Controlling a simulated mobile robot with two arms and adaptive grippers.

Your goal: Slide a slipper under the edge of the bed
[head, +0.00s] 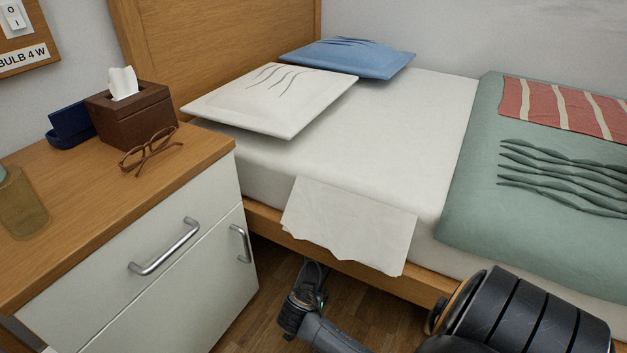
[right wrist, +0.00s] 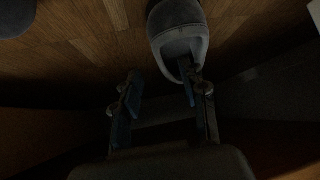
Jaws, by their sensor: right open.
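A grey slipper (right wrist: 178,32) with a paler rim lies on the wooden floor in the dim right wrist view. My right gripper (right wrist: 160,76) is open near it. Its right finger reaches to the slipper's opening; its left finger is off to the slipper's left. I cannot tell whether the finger touches. A dark rounded shape (right wrist: 14,17), perhaps the other slipper, shows at the top left corner. In the head view my right arm reaches down to the bed's wooden edge (head: 345,268), with the fingertips hidden under it. My left gripper is out of view.
A white cloth (head: 348,225) hangs over the bed edge. A strip of floor (head: 245,325) shows between cabinet and bed.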

